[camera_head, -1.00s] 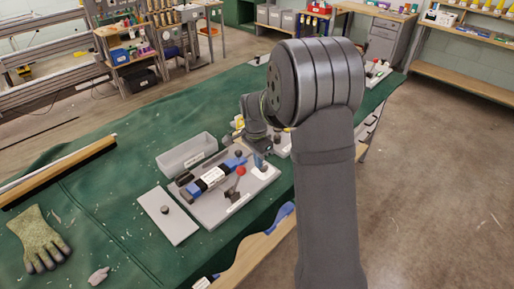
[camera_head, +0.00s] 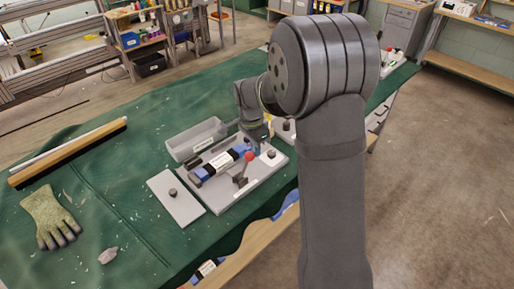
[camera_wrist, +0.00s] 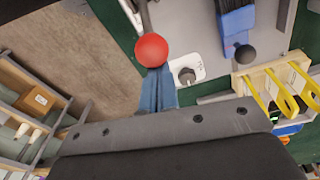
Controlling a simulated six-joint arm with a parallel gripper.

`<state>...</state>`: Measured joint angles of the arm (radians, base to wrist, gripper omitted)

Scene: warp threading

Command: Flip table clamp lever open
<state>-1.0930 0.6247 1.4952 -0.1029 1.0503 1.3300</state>
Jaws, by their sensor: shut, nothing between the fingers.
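The clamp lever is a dark rod with a red ball knob (camera_head: 249,156), standing raised on a light grey base plate (camera_head: 232,200) on the green-covered table. In the wrist view the red knob (camera_wrist: 151,49) is large and its rod runs up to the top edge. My gripper (camera_wrist: 158,78) shows there as blue fingers, shut and empty, with their tips right at the knob's lower edge. I cannot tell whether they touch it. In the head view my gripper is small and partly hidden behind my arm, beside the plate's far side.
A grey bin (camera_head: 196,138), a flat grey panel with a dark knob (camera_head: 176,198), a glove (camera_head: 49,217) and a long wooden bar (camera_head: 68,153) are on the table. Yellow-handled items (camera_wrist: 270,95) stand in a wooden rack.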

